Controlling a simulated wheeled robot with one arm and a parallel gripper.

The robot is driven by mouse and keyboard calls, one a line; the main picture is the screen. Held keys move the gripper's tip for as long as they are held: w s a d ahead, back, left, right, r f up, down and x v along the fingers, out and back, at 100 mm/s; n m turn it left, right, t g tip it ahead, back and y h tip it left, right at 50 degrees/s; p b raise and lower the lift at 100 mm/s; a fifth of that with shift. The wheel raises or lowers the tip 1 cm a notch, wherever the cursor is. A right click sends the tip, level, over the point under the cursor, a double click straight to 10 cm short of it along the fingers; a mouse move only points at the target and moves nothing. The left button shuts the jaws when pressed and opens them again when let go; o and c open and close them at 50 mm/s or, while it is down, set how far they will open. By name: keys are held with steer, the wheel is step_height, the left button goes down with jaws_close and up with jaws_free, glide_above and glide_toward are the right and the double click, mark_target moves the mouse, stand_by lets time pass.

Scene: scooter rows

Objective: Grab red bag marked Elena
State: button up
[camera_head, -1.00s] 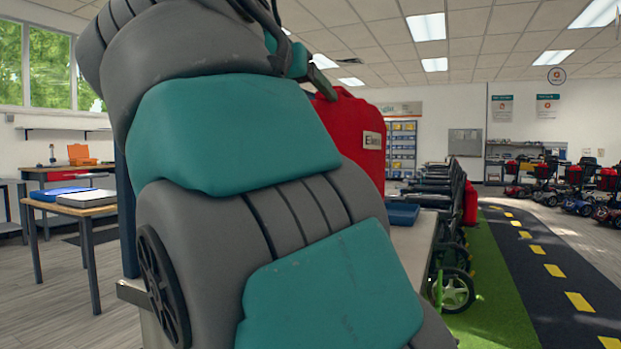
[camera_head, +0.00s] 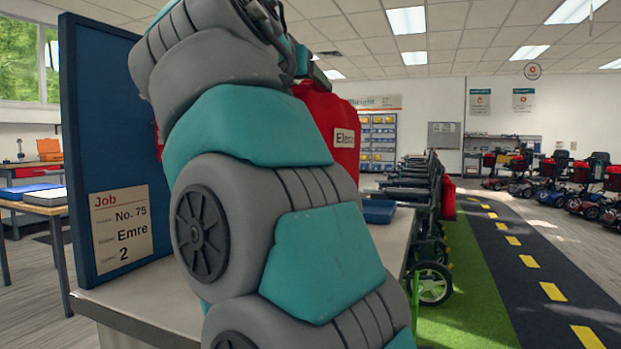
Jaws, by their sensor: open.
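A red bag (camera_head: 325,112) stands on the bench behind my arm. Its white tag reads "Elen", with the end hard to make out. My own grey and teal arm covers much of the bag's left side. A sliver of red also shows left of the arm, and I cannot tell if it is the same bag. The end of my arm with my gripper (camera_head: 308,64) shows only in part, high up at the bag's top left. It is open and holds nothing that I can see. I cannot tell its exact distance from the bag.
A blue panel (camera_head: 112,130) stands on the bench (camera_head: 150,300) at left, with a job card (camera_head: 121,229) reading "No. 75, Emre, 2". A blue tray (camera_head: 379,211) lies right of the arm. Wheelchairs (camera_head: 430,225) line the green strip; scooters stand far right.

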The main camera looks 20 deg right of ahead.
steer(key=shift+c, duration=0.3)
jaws_close()
stand_by(1.1)
